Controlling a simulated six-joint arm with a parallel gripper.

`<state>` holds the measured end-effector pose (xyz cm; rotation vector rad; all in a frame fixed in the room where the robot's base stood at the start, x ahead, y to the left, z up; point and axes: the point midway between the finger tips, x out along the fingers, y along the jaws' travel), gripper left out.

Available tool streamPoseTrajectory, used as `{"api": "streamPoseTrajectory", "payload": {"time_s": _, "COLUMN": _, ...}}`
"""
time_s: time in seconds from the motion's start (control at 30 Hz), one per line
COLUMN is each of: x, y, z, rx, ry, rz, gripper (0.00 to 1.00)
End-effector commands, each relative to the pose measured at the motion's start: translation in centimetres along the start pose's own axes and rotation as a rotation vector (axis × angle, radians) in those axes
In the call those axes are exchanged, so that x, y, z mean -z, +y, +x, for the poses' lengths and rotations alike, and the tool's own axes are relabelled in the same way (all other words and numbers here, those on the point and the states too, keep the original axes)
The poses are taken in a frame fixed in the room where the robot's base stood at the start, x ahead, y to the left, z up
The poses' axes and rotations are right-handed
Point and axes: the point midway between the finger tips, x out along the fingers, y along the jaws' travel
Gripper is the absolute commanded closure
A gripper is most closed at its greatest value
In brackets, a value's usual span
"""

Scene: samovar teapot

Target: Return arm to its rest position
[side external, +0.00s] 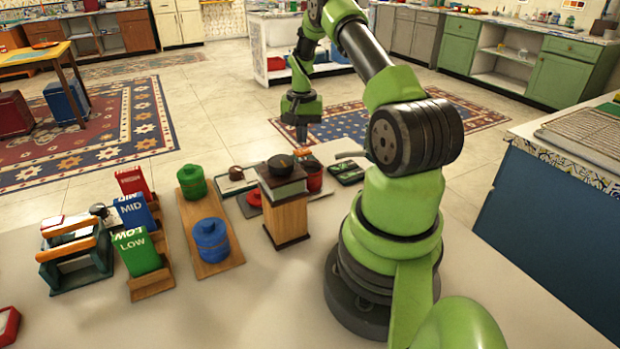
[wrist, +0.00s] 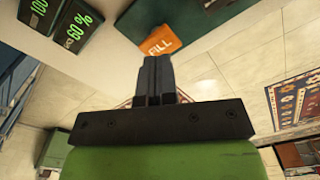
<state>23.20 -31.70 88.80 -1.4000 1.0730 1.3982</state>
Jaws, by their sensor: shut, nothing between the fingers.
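My gripper (side external: 301,132) hangs from the green arm, pointing down above the back of the work surface (side external: 235,305). In the wrist view its two dark fingers (wrist: 153,72) are together, with nothing between them. Below and beyond the fingertips in that view is an orange tag (wrist: 158,42) marked FILL. In the side view the gripper is above and behind the wooden box (side external: 286,217) with its dark round knob, and appears apart from it.
A blue canister (side external: 211,241) and green canister (side external: 191,181) stand on a wooden board. Coloured cards, including LOW (side external: 137,251) and MID (side external: 133,212), stand to the left. A red pot (side external: 313,176) is near the box. Dark percentage panels (wrist: 78,22) show in the wrist view.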

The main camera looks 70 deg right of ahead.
Motion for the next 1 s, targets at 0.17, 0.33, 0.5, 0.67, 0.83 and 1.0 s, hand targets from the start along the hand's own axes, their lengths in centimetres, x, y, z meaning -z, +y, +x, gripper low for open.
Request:
{"api": "streamPoseTrajectory", "payload": {"time_s": 0.17, "x": 0.0, "y": 0.0, "z": -1.4, "rx": 0.0, "ry": 0.0, "rz": 0.0, "gripper": 1.0}}
{"api": "streamPoseTrajectory", "payload": {"time_s": 0.33, "x": 0.0, "y": 0.0, "z": -1.4, "rx": -0.001, "ry": -0.001, "rz": 0.0, "gripper": 1.0}}
{"api": "streamPoseTrajectory", "payload": {"time_s": 0.5, "x": 0.0, "y": 0.0, "z": -1.4, "rx": 0.0, "ry": -0.001, "rz": 0.0, "gripper": 1.0}}
{"api": "streamPoseTrajectory", "payload": {"time_s": 0.67, "x": -0.1, "y": -0.2, "z": -1.7, "rx": 0.002, "ry": 0.002, "rz": -0.005, "gripper": 1.0}}
{"api": "streamPoseTrajectory", "payload": {"time_s": 0.83, "x": -1.7, "y": -2.9, "z": -5.7, "rx": 0.035, "ry": 0.046, "rz": -0.078, "gripper": 1.0}}
{"api": "streamPoseTrajectory", "payload": {"time_s": 1.0, "x": -7.1, "y": -7.1, "z": -13.1, "rx": 0.111, "ry": 0.121, "rz": -0.231, "gripper": 1.0}}
